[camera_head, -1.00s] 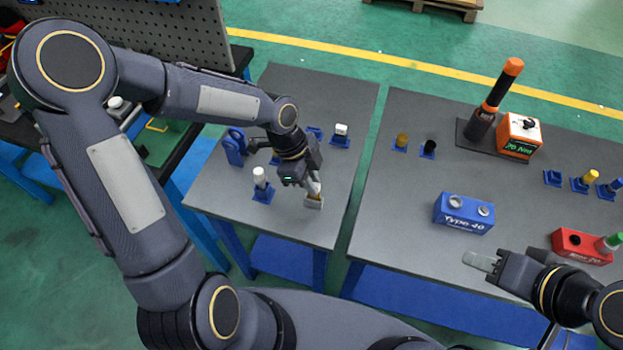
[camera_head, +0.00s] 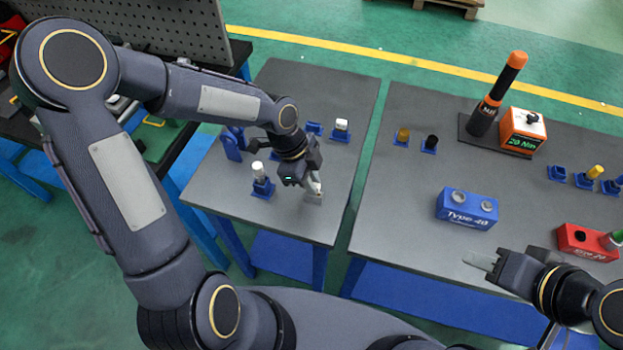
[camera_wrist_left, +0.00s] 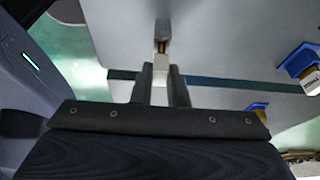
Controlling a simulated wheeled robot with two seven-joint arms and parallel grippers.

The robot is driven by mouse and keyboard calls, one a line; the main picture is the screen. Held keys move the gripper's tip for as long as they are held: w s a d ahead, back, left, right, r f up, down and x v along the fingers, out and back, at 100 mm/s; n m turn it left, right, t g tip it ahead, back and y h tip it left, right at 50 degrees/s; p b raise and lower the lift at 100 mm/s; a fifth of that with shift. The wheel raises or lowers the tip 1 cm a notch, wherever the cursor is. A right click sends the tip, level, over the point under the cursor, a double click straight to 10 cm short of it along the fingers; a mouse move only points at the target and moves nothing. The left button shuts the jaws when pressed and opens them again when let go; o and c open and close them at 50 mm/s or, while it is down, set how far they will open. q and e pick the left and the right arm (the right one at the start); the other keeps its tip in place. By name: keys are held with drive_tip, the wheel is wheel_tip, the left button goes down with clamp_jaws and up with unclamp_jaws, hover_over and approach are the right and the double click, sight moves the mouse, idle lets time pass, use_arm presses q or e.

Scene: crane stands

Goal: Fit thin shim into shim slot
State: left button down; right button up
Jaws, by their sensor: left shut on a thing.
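My left gripper (camera_head: 315,190) is low over the left grey table, near its front right part. It is shut on a small pale piece that I take to be the thin shim (camera_wrist_left: 160,78). In the left wrist view the piece sits between the two fingers, with a brass-coloured part and a narrow grey part beyond it. In the head view a grey plate-like end (camera_head: 313,198) shows just below the fingertips; whether it touches the table is unclear. I cannot make out the shim slot. My right gripper (camera_head: 481,261) is over the right table's front; its finger gap cannot be made out.
A white-topped peg in a blue holder (camera_head: 262,182) stands just left of my left gripper. A blue Type 40 block (camera_head: 466,211), a red block (camera_head: 586,243) and an orange torque unit (camera_head: 523,131) stand on the right table. A gap separates the tables.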

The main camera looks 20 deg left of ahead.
use_arm(q)
drive_tip(key=shift+f+b, duration=0.4)
drive_tip(key=shift+f, duration=0.15)
drive_tip(key=c, duration=1.3)
unclamp_jaws()
drive_tip(key=shift+r, duration=0.1)
drive_tip(key=shift+c, duration=0.2)
drive_tip(key=shift+r, duration=0.1)
drive_tip(key=p+v, duration=0.4)
drive_tip(key=v, duration=0.1)
drive_tip(key=shift+p, duration=0.4)
